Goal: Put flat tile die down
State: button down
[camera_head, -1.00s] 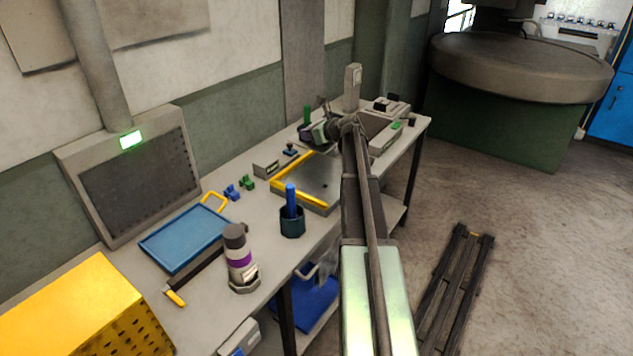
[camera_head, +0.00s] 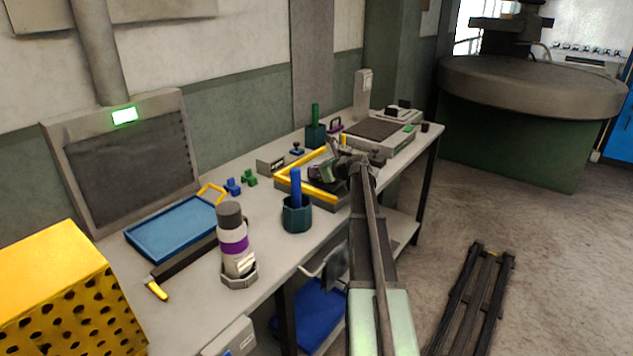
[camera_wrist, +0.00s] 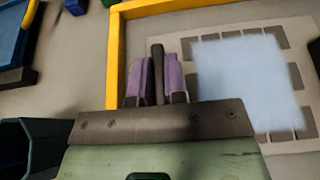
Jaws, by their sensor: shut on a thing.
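My gripper (camera_head: 322,173) is over the yellow-edged platform (camera_head: 325,191) on the bench. In the wrist view, my gripper's two purple fingertips (camera_wrist: 156,80) are shut on a dark, narrow upright piece, which I take to be the flat tile die (camera_wrist: 157,62). Only its edge shows, and its face is hidden. Below and beyond is the platform's pale bed, with a light bluish square sheet (camera_wrist: 250,80) ringed by brown rectangles. The held piece is left of the sheet. I cannot tell whether it touches the bed.
A teal cup with a blue handle (camera_head: 297,214) stands close in front of the platform. A green-handled cup (camera_head: 315,132) is behind.

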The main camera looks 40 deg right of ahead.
jog(key=shift+r, duration=0.1)
jog(key=c, duration=1.2)
grip_release()
jog(key=shift+o, duration=0.2)
jog(key=shift+r, duration=0.1)
jog(key=p+v, duration=0.5)
jog(key=v, duration=0.6)
jog(key=shift+s+r, duration=0.2)
jog(key=shift+s, duration=0.15)
jog(key=shift+s+d, duration=0.15)
